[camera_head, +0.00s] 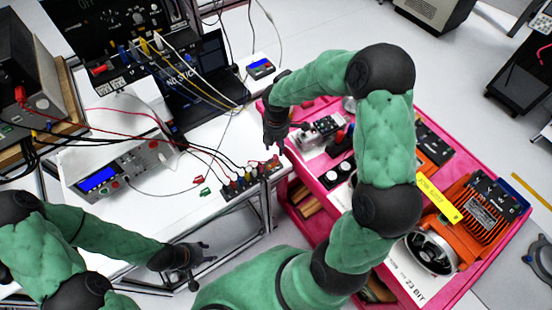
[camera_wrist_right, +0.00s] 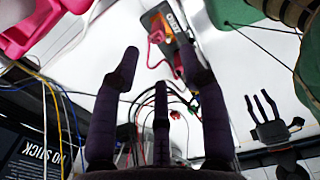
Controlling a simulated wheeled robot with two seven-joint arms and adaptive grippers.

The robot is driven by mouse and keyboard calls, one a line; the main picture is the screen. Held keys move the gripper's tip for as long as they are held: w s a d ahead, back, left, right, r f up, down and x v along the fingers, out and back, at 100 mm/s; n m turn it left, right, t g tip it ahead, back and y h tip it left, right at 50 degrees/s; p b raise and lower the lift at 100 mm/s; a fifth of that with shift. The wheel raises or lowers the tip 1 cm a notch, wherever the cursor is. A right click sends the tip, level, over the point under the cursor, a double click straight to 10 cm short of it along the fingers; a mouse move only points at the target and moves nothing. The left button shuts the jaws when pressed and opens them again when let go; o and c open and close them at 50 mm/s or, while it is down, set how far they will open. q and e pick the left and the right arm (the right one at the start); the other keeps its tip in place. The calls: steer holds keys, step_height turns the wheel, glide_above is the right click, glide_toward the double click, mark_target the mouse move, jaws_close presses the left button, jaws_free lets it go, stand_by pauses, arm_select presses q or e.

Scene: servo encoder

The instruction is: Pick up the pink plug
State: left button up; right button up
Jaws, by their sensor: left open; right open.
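A pink plug (camera_wrist_right: 155,37) shows in the right wrist view, on or against a dark block (camera_wrist_right: 176,22) with orange markings; I cannot tell how it is seated. In the head view a small pinkish-red piece (camera_head: 274,162) sits at the right end of the terminal block (camera_head: 240,186), near the white table's right corner. My right gripper (camera_head: 276,146) is open and empty above that corner, pointing down. In its wrist view its fingers (camera_wrist_right: 160,72) are spread with the plug beyond their tips. My left gripper (camera_head: 203,254) is open and empty in front of the table's edge.
Cables run from the terminal block to a power supply (camera_head: 112,178) on the white table (camera_head: 150,215). A green clip (camera_head: 205,192) lies left of the block. A pink cart (camera_head: 302,205) loaded with devices stands close to the right. A laptop (camera_head: 195,80) is behind.

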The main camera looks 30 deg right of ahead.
mark_target(276, 156)
step_height(276, 156, down, 8)
steer(key=shift+w+d+f+b, duration=0.1)
steer(key=shift+w+f+b, duration=0.1)
steer(key=shift+b, duration=0.55)
steer(key=shift+s, duration=0.1)
jaws_close()
stand_by(0.5)
